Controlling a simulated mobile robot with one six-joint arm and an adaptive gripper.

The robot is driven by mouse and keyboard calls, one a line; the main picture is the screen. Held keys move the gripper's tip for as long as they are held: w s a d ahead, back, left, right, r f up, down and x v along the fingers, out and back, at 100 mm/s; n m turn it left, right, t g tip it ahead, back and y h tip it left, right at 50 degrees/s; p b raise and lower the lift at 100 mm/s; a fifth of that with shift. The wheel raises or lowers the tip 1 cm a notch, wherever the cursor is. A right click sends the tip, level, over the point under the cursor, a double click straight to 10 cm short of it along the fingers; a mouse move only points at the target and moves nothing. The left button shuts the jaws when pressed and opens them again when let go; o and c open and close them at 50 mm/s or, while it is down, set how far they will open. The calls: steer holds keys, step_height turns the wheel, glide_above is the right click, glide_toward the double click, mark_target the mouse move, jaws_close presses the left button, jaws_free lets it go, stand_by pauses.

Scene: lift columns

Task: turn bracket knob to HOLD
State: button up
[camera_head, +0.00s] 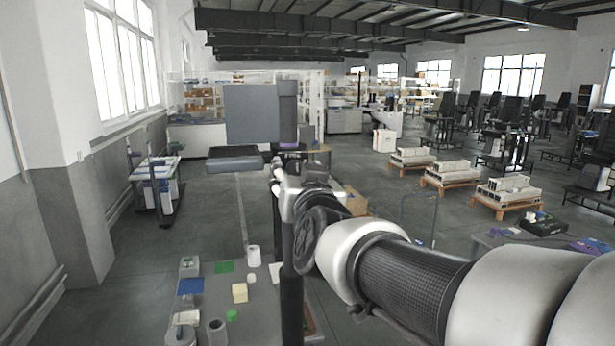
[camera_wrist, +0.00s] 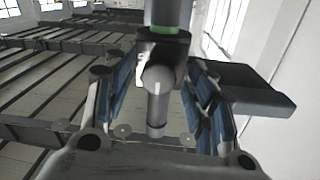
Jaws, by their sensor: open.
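In the wrist view, a grey rounded knob with a short bar (camera_wrist: 157,108) sits below a dark column with a green ring (camera_wrist: 165,35). The bar points down the picture. My gripper (camera_wrist: 157,82) is open, with a blue-padded finger on each side of the knob. Gaps show between knob and pads. In the head view, my gripper (camera_head: 281,172) is small, at the far end of my arm, below the lift column (camera_head: 288,108). The knob cannot be made out there, and I see no readable HOLD mark.
A grey panel (camera_head: 252,113) and a dark flat platform (camera_head: 235,160) are beside the column. A dark slab (camera_wrist: 248,90) lies right of my fingers in the wrist view. A grey table (camera_head: 255,310) with small parts stands nearer. Open floor (camera_head: 350,175) lies right of the column.

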steer(key=shift+w, duration=0.2)
steer(key=c, duration=1.1)
